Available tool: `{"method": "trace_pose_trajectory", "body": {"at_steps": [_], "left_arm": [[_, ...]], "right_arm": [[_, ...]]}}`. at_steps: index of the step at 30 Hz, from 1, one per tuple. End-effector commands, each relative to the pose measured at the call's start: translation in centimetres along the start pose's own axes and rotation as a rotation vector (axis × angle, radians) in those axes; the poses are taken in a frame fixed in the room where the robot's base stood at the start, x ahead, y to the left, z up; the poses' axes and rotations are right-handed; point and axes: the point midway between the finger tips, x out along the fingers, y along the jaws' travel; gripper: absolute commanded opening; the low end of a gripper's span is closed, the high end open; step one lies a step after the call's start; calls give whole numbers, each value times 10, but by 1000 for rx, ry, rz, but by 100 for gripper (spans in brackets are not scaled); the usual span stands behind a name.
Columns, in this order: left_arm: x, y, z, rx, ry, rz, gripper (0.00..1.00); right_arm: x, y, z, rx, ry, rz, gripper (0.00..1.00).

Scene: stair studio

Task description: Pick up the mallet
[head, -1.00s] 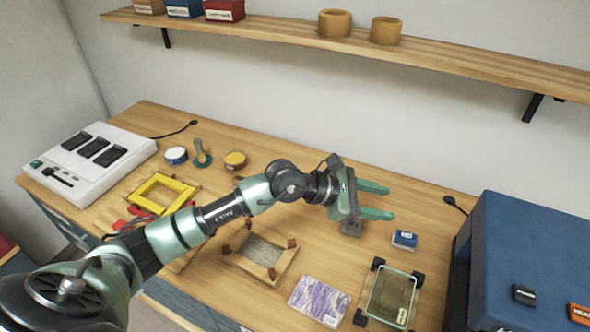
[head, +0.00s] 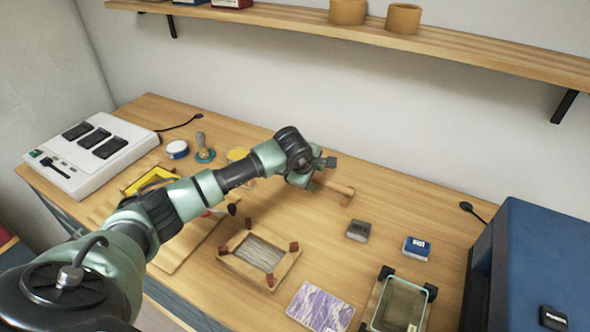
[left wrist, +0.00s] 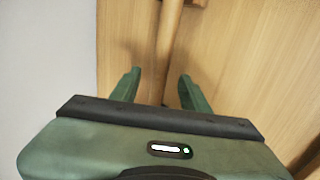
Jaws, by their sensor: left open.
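The mallet (head: 340,188) lies on the wooden bench, light wood, partly hidden by my left gripper (head: 316,176) in the head view. In the left wrist view its pale round handle (left wrist: 170,40) runs down from the top edge into the gap between the fingers of my left gripper (left wrist: 160,76). The fingers are open, one on each side of the handle, with visible gaps. I cannot tell exactly how high they are above the bench. My right gripper is not in view.
A grey block (head: 358,231) and a blue box (head: 416,248) stand to the right of the mallet. A wooden frame (head: 285,268) and purple patterned sheet (head: 320,306) lie in front. A shelf (head: 450,48) runs along the wall above. A blue machine (head: 540,250) stands at right.

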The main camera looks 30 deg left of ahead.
Motion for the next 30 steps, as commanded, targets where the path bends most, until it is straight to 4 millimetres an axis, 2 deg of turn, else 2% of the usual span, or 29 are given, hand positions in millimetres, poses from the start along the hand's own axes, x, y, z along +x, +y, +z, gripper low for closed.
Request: {"method": "trace_pose_trajectory", "body": {"at_steps": [1, 6, 14, 18, 19, 30], "left_arm": [[5, 0, 1, -4, -2, -4, 46], [22, 0, 0, -2, -1, -1, 46], [25, 0, 0, 0, -1, 0, 46], [25, 0, 0, -1, -1, 0, 7], [25, 0, 0, -1, -1, 0, 0], [23, 2, 0, 0, -1, 4, 0]], "right_arm": [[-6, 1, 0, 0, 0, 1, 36], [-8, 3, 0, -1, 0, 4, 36], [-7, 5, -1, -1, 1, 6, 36], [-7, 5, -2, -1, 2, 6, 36], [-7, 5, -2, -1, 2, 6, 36], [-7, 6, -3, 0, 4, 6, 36]]}}
